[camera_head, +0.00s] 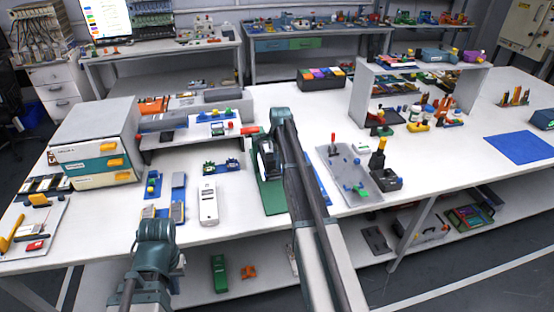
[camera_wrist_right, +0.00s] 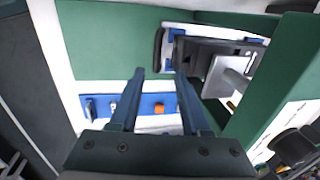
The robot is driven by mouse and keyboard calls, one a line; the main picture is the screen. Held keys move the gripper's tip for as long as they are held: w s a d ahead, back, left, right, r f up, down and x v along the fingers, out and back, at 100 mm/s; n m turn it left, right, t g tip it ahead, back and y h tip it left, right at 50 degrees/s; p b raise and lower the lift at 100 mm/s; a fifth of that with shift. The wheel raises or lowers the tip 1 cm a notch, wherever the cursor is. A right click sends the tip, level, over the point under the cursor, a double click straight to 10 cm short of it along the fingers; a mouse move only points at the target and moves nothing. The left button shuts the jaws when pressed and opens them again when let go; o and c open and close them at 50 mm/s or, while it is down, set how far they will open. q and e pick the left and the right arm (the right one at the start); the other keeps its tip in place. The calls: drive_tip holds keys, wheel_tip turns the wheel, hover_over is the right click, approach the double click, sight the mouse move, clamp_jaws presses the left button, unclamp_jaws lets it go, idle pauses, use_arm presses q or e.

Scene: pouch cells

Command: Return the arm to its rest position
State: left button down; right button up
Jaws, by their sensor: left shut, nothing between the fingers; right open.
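My right arm reaches over the table in the head view, its gripper (camera_head: 280,128) above a green fixture (camera_head: 270,195). The right wrist view shows the right gripper (camera_wrist_right: 160,76) with its two fingers apart and nothing between them. Beyond the fingers lie a green panel (camera_wrist_right: 100,45) and a blue strip (camera_wrist_right: 155,105) with an orange knob. A grey and white device (camera_wrist_right: 225,65) sits by the green fixture to the right of the fingers. My left gripper (camera_head: 156,232) is at the lower left in the head view, in front of the table edge, shut and empty; its fingertips are hard to make out.
A drawer cabinet (camera_head: 97,150) stands at the table's left. A white handheld device (camera_head: 209,202) lies left of the green fixture. A grey tray (camera_head: 347,172) lies to its right. A white shelf (camera_head: 358,95) and a blue mat (camera_head: 518,148) are further right.

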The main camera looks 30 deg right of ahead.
drive_tip(key=shift+s+a, duration=0.1)
drive_tip(key=s+a+n+g, duration=0.1)
drive_tip(key=s+a+n, duration=1)
drive_tip(key=s, duration=0.4)
drive_tip(key=s+a+n, duration=1)
drive_tip(key=s+a, duration=0.3)
drive_tip(key=s, duration=0.1)
drive_tip(key=s+a+n+g, duration=0.1)
drive_tip(key=s+a+n, duration=0.2)
drive_tip(key=a, duration=0.8)
drive_tip(key=shift+s+f+h, duration=0.15)
drive_tip(key=shift+s+h, duration=0.25)
drive_tip(key=shift+s, duration=0.35)
